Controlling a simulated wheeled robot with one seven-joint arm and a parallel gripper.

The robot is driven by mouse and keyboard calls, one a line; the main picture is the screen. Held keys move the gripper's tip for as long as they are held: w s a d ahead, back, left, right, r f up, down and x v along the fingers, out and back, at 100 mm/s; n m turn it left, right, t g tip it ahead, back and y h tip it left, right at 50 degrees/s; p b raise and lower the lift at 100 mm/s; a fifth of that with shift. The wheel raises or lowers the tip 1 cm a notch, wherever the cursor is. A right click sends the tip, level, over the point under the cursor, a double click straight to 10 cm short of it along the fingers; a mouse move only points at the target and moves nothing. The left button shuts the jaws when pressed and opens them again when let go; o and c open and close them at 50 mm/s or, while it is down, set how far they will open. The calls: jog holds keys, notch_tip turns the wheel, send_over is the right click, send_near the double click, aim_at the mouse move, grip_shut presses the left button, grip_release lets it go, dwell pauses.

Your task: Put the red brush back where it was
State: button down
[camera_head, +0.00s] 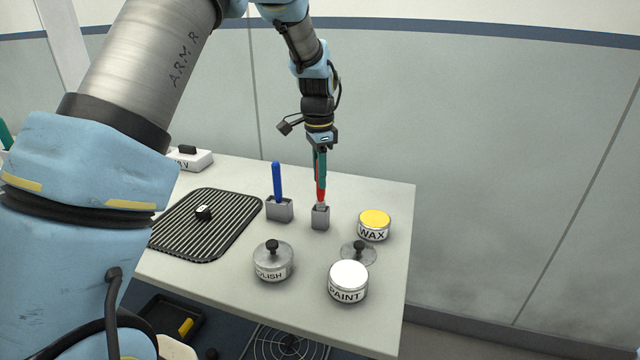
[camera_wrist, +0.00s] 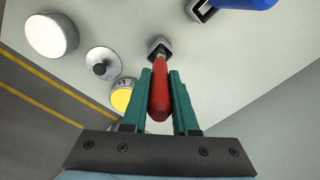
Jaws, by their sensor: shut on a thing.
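The red brush (camera_head: 320,194) is upright, its lower end at the mouth of a small grey holder (camera_head: 320,218). My gripper (camera_head: 320,172) is above the holder with its green fingers shut on the brush handle. In the wrist view, the red handle (camera_wrist: 159,98) lies between the two green fingers (camera_wrist: 160,95), and its far end meets the grey holder (camera_wrist: 160,47). How deep the brush sits in the holder I cannot tell.
A blue brush (camera_head: 277,181) stands in another grey holder (camera_head: 279,209) to the left. The wax tin (camera_head: 374,225), paint tin (camera_head: 348,282), a loose lid (camera_head: 358,253) and the closed polish tin (camera_head: 273,262) are nearby. A black ribbed mat (camera_head: 207,225) lies left.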

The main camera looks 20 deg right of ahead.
aim_at(320, 201)
jog(key=shift+f+p, duration=0.4)
jog(key=shift+f, duration=1.2)
jog(key=c, duration=0.7)
grip_release()
jog(key=shift+r, duration=0.1)
notch_tip(320, 201, up, 12)
jog(key=b, duration=0.3)
jog(key=shift+a, duration=0.15)
jog(key=w+a+f+n, duration=0.15)
jog(key=a+n, duration=0.35)
jog(key=a, duration=0.7)
jog(key=s+a+f+n, duration=0.2)
jog(key=s+a+n, duration=0.2)
jog(key=a, duration=0.4)
jog(key=s+a+f+n+t, duration=0.1)
jog(key=s+a+n, duration=0.3)
jog(key=a, duration=0.4)
jog(key=s+a+f+n, duration=0.2)
jog(key=s+a+n, duration=0.2)
jog(key=a, duration=0.4)
jog(key=shift+s+f+n+t, duration=0.25)
jog(key=shift+f+n+t, duration=0.1)
jog(key=shift+n, duration=0.25)
